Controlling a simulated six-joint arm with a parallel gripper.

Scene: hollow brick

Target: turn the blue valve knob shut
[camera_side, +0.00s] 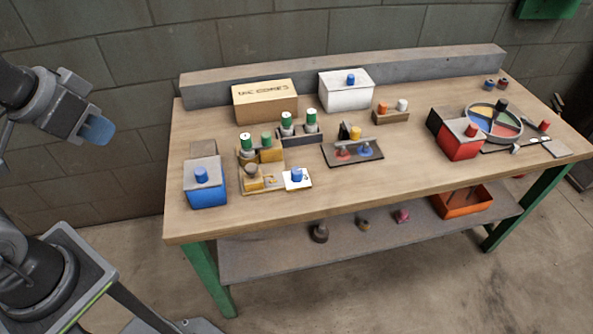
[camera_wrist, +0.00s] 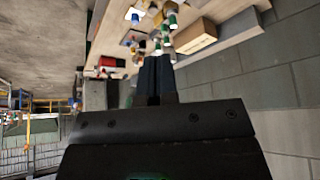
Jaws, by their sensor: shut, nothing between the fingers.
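A dark plate (camera_side: 374,157) near the middle of the bench carries a grey pipe-like bar with a red knob (camera_side: 342,154) and a blue knob (camera_side: 365,151) in front of it, which looks like the blue valve knob. Its exact turn angle is too small to tell. My gripper (camera_side: 100,131) is at the upper left in the side view, in the air left of the bench and far from the knob. Its blue fingers are together and empty; they also show in the wrist view (camera_wrist: 155,58).
Other blue knobs sit on a blue box (camera_side: 206,192), a white card (camera_side: 298,184) and a white box (camera_side: 346,95). Green-topped cylinders, a cardboard box (camera_side: 265,105) and a red box (camera_side: 460,146) also stand here. The bench's front strip is clear.

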